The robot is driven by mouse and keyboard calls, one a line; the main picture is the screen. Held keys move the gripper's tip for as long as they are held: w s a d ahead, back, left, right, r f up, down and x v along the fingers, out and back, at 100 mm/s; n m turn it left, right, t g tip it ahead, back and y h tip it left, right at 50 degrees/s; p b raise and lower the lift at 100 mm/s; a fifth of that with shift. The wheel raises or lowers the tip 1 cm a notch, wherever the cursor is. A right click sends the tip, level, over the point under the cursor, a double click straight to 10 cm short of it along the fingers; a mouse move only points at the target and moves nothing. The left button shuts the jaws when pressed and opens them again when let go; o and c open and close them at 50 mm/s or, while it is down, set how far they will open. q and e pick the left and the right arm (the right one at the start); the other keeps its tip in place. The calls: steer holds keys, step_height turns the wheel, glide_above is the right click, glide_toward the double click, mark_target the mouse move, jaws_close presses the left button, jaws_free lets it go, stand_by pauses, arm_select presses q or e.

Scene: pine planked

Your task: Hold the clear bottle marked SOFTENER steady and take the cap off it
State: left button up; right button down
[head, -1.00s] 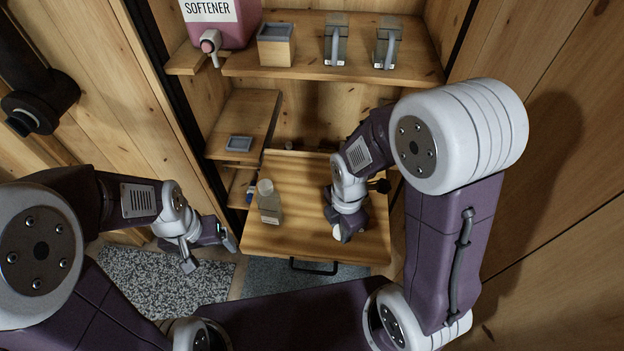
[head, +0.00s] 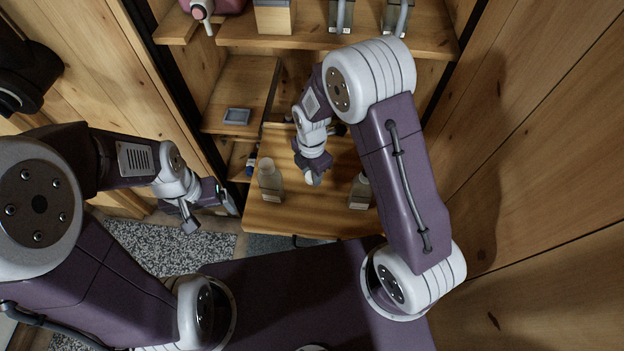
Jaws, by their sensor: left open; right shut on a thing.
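Two small clear bottles stand upright on the pulled-out wooden board, one at left (head: 271,185) with a pale top and one at right (head: 360,192), partly covered by my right arm. Their labels are too small to read, so I cannot tell which says SOFTENER. My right gripper (head: 313,178) is shut on a small round white thing that looks like a cap, between the bottles and apart from both. My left gripper (head: 208,212) is open and empty, left of the board and clear of the left bottle.
The wooden board (head: 300,218) is bare between the bottles. A shelf above holds a pink container (head: 228,5), a wooden box (head: 275,16) and two grey-handled containers. A small grey tray (head: 237,116) lies on the left side shelf.

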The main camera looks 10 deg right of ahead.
mark_target(311, 186)
steer(key=f, duration=0.4)
steer(key=shift+w+f, duration=0.15)
steer(key=shift+w, duration=0.05)
steer(key=shift+s, duration=0.1)
steer(key=shift+f+b, duration=0.1)
steer(key=shift+b, duration=0.2)
steer(key=c, duration=1)
jaws_free()
step_height(311, 186, up, 12)
steer(key=shift+r+p, duration=0.25)
steer(key=shift+p, duration=0.4)
